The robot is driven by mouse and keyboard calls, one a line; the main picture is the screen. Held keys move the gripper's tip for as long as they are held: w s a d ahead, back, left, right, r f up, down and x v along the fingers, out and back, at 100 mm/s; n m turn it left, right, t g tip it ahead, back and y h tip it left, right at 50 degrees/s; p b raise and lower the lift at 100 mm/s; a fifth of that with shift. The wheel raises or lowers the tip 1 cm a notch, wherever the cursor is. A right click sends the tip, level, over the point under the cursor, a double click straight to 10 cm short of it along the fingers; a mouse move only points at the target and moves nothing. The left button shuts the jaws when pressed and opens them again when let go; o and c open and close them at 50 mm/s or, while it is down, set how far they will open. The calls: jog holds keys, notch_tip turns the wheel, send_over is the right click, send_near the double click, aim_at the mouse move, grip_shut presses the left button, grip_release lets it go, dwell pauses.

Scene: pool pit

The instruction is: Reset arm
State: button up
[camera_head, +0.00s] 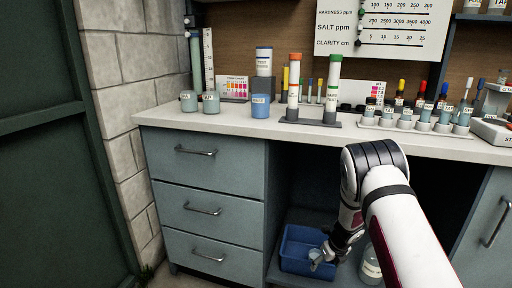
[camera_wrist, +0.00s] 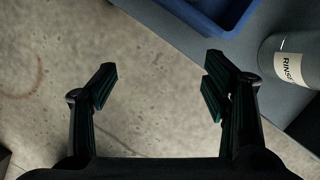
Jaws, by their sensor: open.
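My gripper (camera_wrist: 157,90) is open and empty in the wrist view, its two dark fingers spread wide over bare concrete floor. In the head view my arm reaches down in front of the open bay under the counter, with my gripper (camera_head: 322,262) low beside a blue bin. The fingers are small and partly hidden there.
The blue bin (camera_head: 298,238) stands on the low shelf; its edge shows in the wrist view (camera_wrist: 225,33). A bottle labelled RINSE (camera_wrist: 290,68) stands right of it. The counter (camera_head: 250,128) above carries tubes, jars and bottles. Drawers (camera_head: 205,180) are shut at left.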

jog(key=s+a+r+n+y, duration=0.1)
jog(key=s+a+r+n, duration=0.2)
jog(key=r, duration=0.6)
jog(key=s+a+r+n+y, duration=0.1)
jog(key=s+a+r+n, duration=0.2)
jog(key=r, duration=0.5)
jog(key=s+a+r+n+y, duration=0.1)
jog(key=a+r+n, duration=0.1)
jog(key=r+n, duration=0.5)
jog(key=s+a+r+n+g, duration=0.25)
jog(key=s+r+n, duration=0.45)
jog(key=s+r, duration=0.85)
jog(key=s+d+r+n+h, duration=0.15)
jog(key=s+n, duration=0.45)
jog(key=s, duration=0.9)
jog(key=s+d+r+n+h, duration=0.1)
jog(key=s+d+n+h, duration=0.35)
jog(key=s, duration=0.95)
notch_tip(320, 180, up, 31)
jog(key=a+n+t+y+p, duration=0.1)
jog(key=n+t+p, duration=0.1)
jog(key=p, duration=2.7)
jog(key=shift+w+a+r+t+y+p, duration=0.2)
jog(key=shift+t+y+p, duration=0.2)
jog(key=shift+t, duration=0.35)
jog(key=shift+d, duration=0.1)
